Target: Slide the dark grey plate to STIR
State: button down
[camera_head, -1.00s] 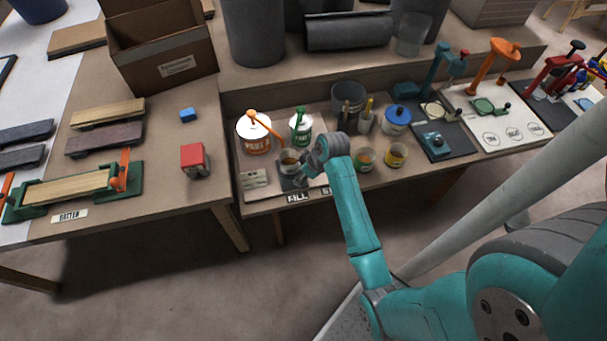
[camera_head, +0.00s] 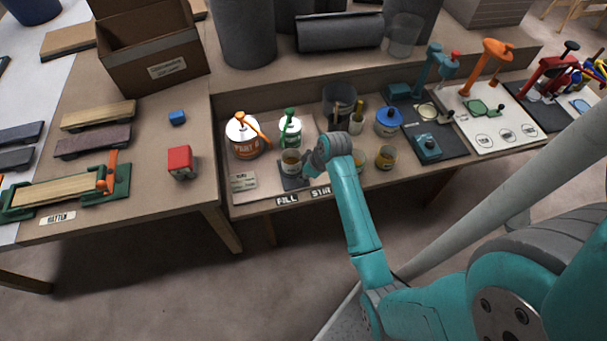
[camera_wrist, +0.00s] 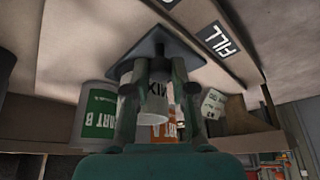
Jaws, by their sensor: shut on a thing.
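The dark grey plate (camera_head: 292,182) lies on the bench's front board, behind the gap between the FILL label (camera_head: 287,198) and the STIR label (camera_head: 320,191). A mixing cup with yellowish contents (camera_head: 291,162) stands on it. My gripper (camera_head: 306,174) is at the plate's right side, low over the board. In the wrist view the plate (camera_wrist: 155,47) is close up at the fingertips (camera_wrist: 160,72), with the cup (camera_wrist: 158,103) behind them. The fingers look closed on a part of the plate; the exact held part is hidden. The FILL label (camera_wrist: 218,40) also shows there.
An orange-labelled can (camera_head: 243,138) and a green-labelled can (camera_head: 290,131) stand behind the plate. The board in front of STIR is partly hidden by my arm.

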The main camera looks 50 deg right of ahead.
jog(key=s+d, duration=0.1)
jog(key=d, duration=0.1)
jog(key=s+d, duration=0.3)
jog(key=d, duration=0.1)
jog(key=shift+s+d, duration=0.3)
jog(key=shift+d, duration=0.05)
jog(key=c, duration=1)
grip_release()
jog(key=shift+d, duration=0.1)
jog(key=v, duration=1.2)
jog(key=shift+w, duration=0.1)
